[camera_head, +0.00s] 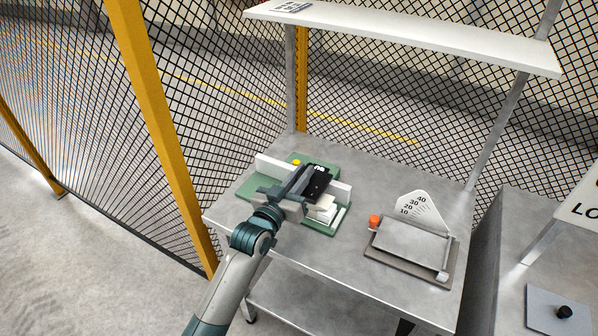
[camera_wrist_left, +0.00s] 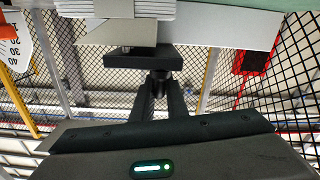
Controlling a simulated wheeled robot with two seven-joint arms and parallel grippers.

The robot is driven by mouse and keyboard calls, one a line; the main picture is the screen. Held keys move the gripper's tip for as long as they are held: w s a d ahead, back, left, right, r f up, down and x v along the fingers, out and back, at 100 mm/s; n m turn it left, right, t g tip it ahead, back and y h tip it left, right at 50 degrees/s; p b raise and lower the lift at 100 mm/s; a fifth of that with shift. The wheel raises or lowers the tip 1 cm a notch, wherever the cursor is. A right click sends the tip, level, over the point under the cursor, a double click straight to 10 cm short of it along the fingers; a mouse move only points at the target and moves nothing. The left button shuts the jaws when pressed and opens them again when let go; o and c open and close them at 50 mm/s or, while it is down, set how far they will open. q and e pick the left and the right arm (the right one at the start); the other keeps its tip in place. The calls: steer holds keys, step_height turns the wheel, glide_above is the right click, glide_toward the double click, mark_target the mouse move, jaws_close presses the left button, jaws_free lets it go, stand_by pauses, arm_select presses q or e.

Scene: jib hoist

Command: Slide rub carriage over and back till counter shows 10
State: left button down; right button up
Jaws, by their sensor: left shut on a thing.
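The rub tester has a green base (camera_head: 247,190) with pale side rails and stands on the left of the metal bench. Its black carriage (camera_head: 317,180) sits over the middle of the base, with small white marks on top that I cannot read surely as a count. My left gripper (camera_head: 293,187) reaches in from the front left and is shut on the carriage's handle. In the left wrist view my gripper (camera_wrist_left: 161,88) closes at a dark handle (camera_wrist_left: 150,58), which partly hides the carriage. My right gripper is not in view.
A grey tilting device with an orange knob (camera_head: 374,221) and a white scale plate (camera_head: 423,209) stands to the right on the bench (camera_head: 340,268). A pale shelf (camera_head: 410,37) spans above. Mesh fencing with a yellow post (camera_head: 160,130) lies behind and left.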

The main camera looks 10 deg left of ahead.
arm_select(q)
steer(key=shift+s+d, duration=0.1)
steer(key=shift+d, duration=0.1)
steer(key=c, duration=2)
jaws_free()
steer(key=shift+c, duration=0.2)
steer(key=shift+o, duration=1.1)
steer(key=shift+d, duration=0.2)
steer(key=shift+a, duration=0.15)
